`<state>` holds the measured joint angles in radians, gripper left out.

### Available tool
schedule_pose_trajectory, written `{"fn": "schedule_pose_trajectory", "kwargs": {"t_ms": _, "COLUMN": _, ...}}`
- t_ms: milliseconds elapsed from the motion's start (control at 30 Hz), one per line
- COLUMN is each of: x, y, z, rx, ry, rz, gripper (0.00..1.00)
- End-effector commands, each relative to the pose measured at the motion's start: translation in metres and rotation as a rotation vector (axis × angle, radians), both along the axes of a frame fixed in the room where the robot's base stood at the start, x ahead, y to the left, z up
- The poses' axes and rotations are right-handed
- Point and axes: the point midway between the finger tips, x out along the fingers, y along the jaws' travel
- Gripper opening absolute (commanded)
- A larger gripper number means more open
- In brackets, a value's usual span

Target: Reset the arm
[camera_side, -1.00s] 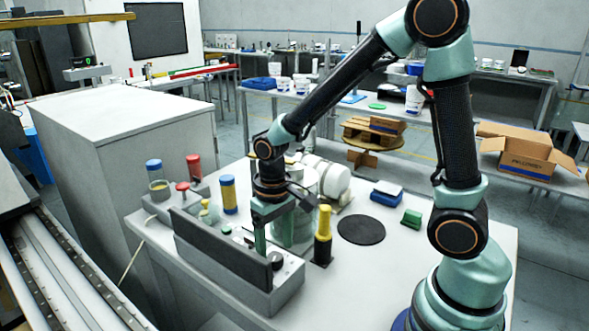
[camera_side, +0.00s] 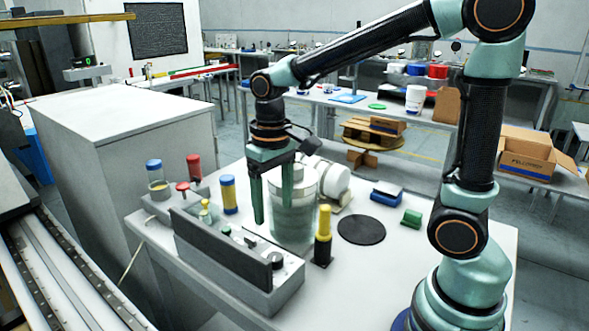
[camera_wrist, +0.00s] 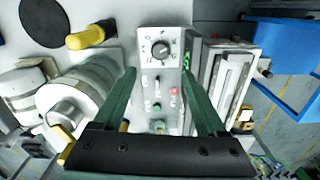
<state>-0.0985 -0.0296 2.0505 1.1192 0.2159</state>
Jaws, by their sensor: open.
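My gripper (camera_side: 272,198) hangs with its two green fingers pointing down, apart and empty, in the side view. It is above the table, behind and over the grey control box (camera_side: 245,258) and in front of a clear glass jar (camera_side: 293,225). In the wrist view my gripper (camera_wrist: 170,90) frames the control box's panel (camera_wrist: 160,70), which carries a black dial, a red button and a green button. The fingers appear apart from the box. The label magazine cannot be told for certain.
A black-and-yellow post (camera_side: 323,238) stands right of the jar. A black disc (camera_side: 361,230), a blue-and-white block (camera_side: 386,195) and a green block (camera_side: 412,218) lie farther right. The table's right front is clear.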

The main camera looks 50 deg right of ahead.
Motion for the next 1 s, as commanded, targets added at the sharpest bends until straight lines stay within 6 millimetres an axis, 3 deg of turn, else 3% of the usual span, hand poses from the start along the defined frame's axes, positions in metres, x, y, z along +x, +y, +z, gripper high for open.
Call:
{"fn": "schedule_pose_trajectory", "kwargs": {"t_ms": 167, "x": -0.006, "y": -0.005, "z": 0.011, "rx": 0.005, "ry": -0.06, "rz": 0.011, "gripper": 0.74}}
{"fn": "schedule_pose_trajectory", "kwargs": {"t_ms": 500, "x": -0.038, "y": -0.025, "z": 0.044, "rx": -0.004, "ry": -0.347, "rz": 0.078, "gripper": 0.74}}
{"fn": "schedule_pose_trajectory", "kwargs": {"t_ms": 733, "x": -0.051, "y": -0.032, "z": 0.051, "rx": -0.024, "ry": -0.469, "rz": 0.109, "gripper": 0.74}}
{"fn": "schedule_pose_trajectory", "kwargs": {"t_ms": 1000, "x": -0.053, "y": -0.034, "z": 0.051, "rx": -0.03, "ry": -0.491, "rz": 0.116, "gripper": 0.74}}
